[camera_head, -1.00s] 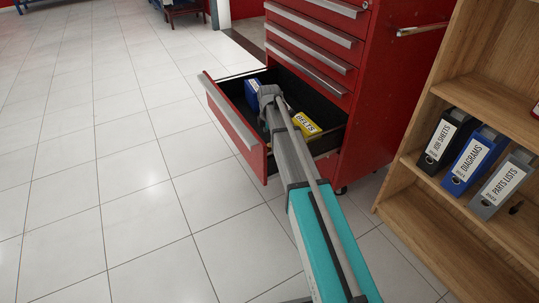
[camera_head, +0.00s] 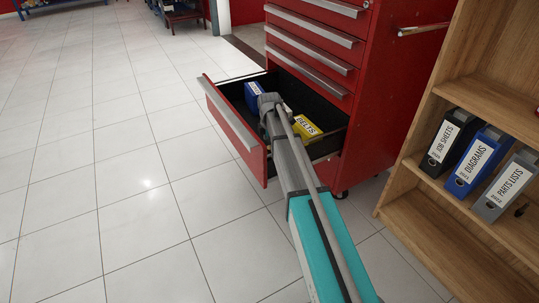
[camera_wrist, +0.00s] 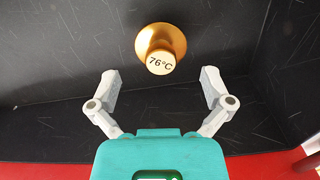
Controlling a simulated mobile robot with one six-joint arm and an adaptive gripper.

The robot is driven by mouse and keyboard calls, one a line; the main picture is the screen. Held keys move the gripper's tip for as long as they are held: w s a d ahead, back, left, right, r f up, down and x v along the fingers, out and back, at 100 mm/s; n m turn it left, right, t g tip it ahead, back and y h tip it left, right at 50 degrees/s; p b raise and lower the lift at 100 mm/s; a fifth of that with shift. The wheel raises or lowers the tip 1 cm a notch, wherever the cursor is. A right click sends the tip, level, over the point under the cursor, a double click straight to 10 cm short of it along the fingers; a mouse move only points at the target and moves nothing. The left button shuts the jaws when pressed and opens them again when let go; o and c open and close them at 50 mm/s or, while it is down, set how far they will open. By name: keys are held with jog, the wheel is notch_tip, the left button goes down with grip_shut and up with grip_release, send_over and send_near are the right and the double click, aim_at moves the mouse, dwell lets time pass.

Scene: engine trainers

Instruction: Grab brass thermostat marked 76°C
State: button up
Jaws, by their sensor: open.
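The brass thermostat (camera_wrist: 161,42), with a round flange and a pale end marked 76°C, sits on the dark drawer floor in the wrist view. My gripper (camera_wrist: 160,80) is open, with its two fingers spread below the thermostat in the picture, one to each side, and nothing between them. In the head view my gripper and arm reach into the open bottom drawer (camera_head: 232,118) of the red cabinet. The thermostat cannot be made out there; my arm covers part of the drawer.
A blue box (camera_head: 254,92) and a yellow box marked BELTS (camera_head: 306,129) are in the drawer beside my arm. The red cabinet (camera_head: 375,110) rises behind. A wooden shelf (camera_head: 425,215) with several binders stands to the right. Tiled floor at left is clear.

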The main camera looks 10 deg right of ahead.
aim_at(270, 152)
jog(key=shift+f+b, duration=2)
jog(key=shift+f, duration=0.25)
jog(key=c, duration=1)
